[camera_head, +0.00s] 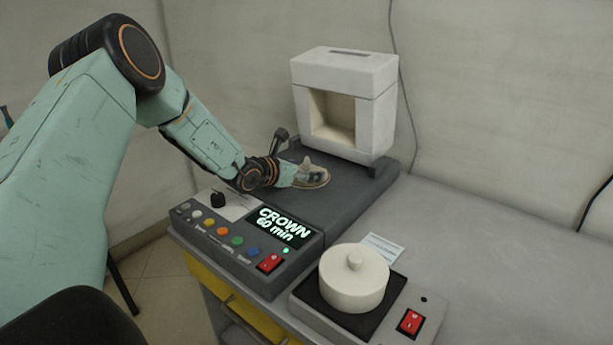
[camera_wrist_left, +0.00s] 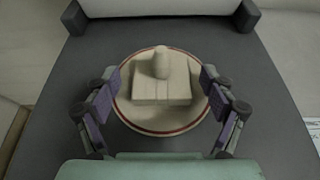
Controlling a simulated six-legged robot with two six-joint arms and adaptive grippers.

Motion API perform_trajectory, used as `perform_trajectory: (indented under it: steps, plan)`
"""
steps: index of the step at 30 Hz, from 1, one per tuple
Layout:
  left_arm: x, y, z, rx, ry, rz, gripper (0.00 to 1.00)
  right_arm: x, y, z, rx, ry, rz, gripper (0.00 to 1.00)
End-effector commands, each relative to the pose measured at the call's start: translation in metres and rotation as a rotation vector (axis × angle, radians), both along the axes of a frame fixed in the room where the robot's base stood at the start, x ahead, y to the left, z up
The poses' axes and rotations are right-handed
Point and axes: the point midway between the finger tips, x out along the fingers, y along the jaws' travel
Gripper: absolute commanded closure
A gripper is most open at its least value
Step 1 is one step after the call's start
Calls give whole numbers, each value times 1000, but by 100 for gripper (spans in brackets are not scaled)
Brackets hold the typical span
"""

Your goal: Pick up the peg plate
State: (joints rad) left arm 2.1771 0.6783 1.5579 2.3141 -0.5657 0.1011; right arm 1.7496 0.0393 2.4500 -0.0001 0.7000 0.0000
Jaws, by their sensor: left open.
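The peg plate (camera_wrist_left: 160,120) is a round cream plate with a red-brown rim line. A pale square block with an upright rounded peg (camera_wrist_left: 161,64) sits on it. The plate lies on the dark grey deck, and its edge also shows in the head view (camera_head: 325,181), partly hidden by my gripper. My left gripper (camera_wrist_left: 160,80) is open, with a purple-padded finger at the left and right of the block. The fingers overlap the plate's sides in the wrist view; I cannot tell whether they touch it. In the head view the left gripper (camera_head: 304,177) is over the plate. My right gripper is not in view.
A white box-shaped unit with an open front (camera_head: 345,100) stands behind the plate. A control panel (camera_head: 250,240) reading "CROWN 60 min" is in front. A round cream lidded pot (camera_head: 353,283) sits on a hotplate-like base (camera_head: 432,308) at front right. The grey counter (camera_head: 480,240) is clear at right.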

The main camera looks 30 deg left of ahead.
Motion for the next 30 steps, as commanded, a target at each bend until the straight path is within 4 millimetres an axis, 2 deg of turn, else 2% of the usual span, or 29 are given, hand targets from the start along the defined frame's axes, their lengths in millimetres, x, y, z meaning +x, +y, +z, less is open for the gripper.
perform_trajectory:
  steps: [6, 27, 30]
  plan:
    - [1, -1, 1, 0, -1, 0, 17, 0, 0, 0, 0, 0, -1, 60]
    - [1, 0, 1, 1, -1, 0, 76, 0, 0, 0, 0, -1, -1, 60]
    - [1, 0, 1, 1, -2, 0, 77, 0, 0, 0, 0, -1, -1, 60]
